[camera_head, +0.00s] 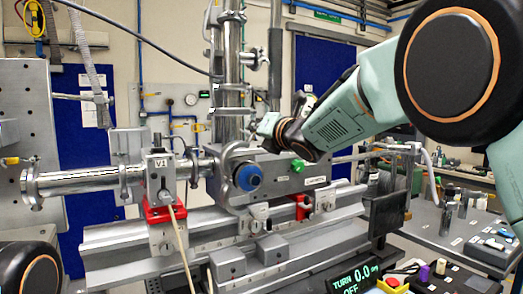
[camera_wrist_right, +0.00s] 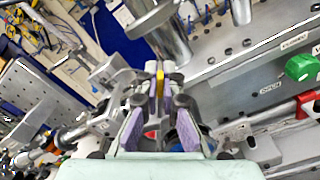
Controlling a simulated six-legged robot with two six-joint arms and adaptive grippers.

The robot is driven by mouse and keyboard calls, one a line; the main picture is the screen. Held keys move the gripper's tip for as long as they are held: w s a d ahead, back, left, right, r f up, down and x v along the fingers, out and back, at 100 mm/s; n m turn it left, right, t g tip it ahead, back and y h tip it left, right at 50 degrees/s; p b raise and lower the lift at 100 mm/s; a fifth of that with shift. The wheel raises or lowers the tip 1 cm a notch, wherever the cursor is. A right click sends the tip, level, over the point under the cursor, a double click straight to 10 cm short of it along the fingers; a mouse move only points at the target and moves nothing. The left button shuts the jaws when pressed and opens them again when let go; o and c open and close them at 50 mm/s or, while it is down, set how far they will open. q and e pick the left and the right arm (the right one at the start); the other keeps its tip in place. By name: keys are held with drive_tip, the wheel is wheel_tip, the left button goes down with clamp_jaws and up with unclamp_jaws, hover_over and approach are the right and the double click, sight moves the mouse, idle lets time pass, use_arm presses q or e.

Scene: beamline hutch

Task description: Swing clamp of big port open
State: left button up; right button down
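The big port, with a round blue cap (camera_head: 248,177), faces forward on the left end of a grey metal chamber (camera_head: 285,175). A curved metal piece (camera_head: 228,156), apparently its clamp, sits just up and left of the cap; I cannot tell whether it is latched. My right gripper (camera_head: 256,128) is above the port and chamber, near the vertical steel tube. In the right wrist view, my right gripper's fingers (camera_wrist_right: 160,75) come close together, with a thin yellow strip between them; I cannot tell if they hold anything. My left gripper is out of view.
The vertical steel tube (camera_head: 229,110) rises behind the port. A valve block marked V1 (camera_head: 158,175) stands left. Rails (camera_head: 200,235) run below. A display (camera_head: 355,280) stands in front.

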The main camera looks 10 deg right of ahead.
drive_tip(key=shift+s+a+r+n+b, duration=0.2)
drive_tip(key=shift+a+r+n+b, duration=0.05)
drive_tip(key=shift+a+n+b, duration=0.2)
drive_tip(key=shift+s+a+r+n+b, duration=0.2)
drive_tip(key=shift+a+r+n+b, duration=0.05)
drive_tip(key=shift+a+n+b, duration=0.2)
drive_tip(key=shift+r, duration=0.15)
drive_tip(key=c, duration=1.5)
unclamp_jaws()
drive_tip(key=shift+s+a, duration=0.1)
